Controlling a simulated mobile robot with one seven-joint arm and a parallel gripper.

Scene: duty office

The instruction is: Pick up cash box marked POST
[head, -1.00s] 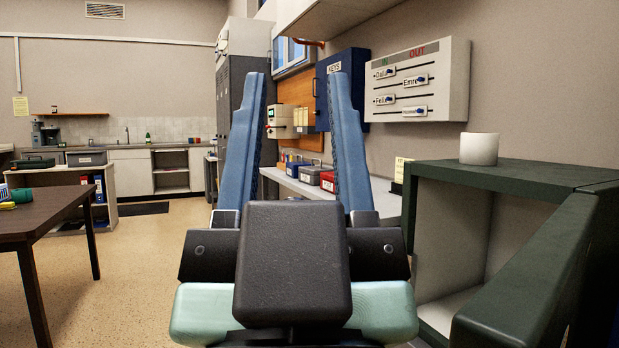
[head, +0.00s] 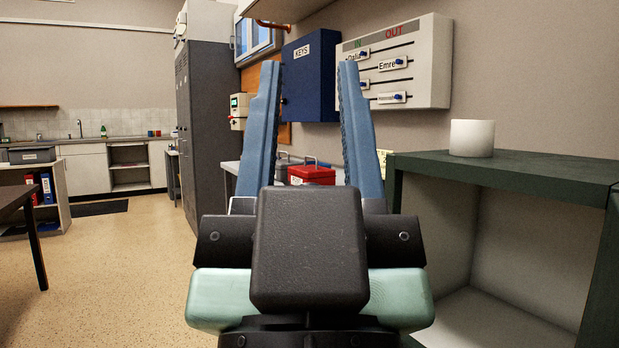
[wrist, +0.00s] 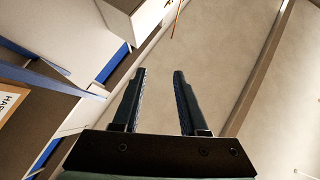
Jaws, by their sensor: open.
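Two boxes with handles show between my fingers in the head view, on the light counter (head: 232,167) along the wall: a red box (head: 311,175) and a grey box (head: 283,165) left of it. Both are small, and I cannot read POST on either. My left finger hides part of the counter. My gripper (head: 308,68) is open and empty, its fingers pointing ahead, well short of the boxes. The wrist view also shows the open gripper (wrist: 160,73), with no cash box that I can identify.
A dark green cabinet (head: 530,167) with a white cylinder (head: 472,138) on top stands close on the right. A blue KEYS cabinet (head: 311,75) and an IN/OUT board (head: 430,65) hang on the wall. A grey locker (head: 205,130) stands beyond. Open floor (head: 120,260) lies left.

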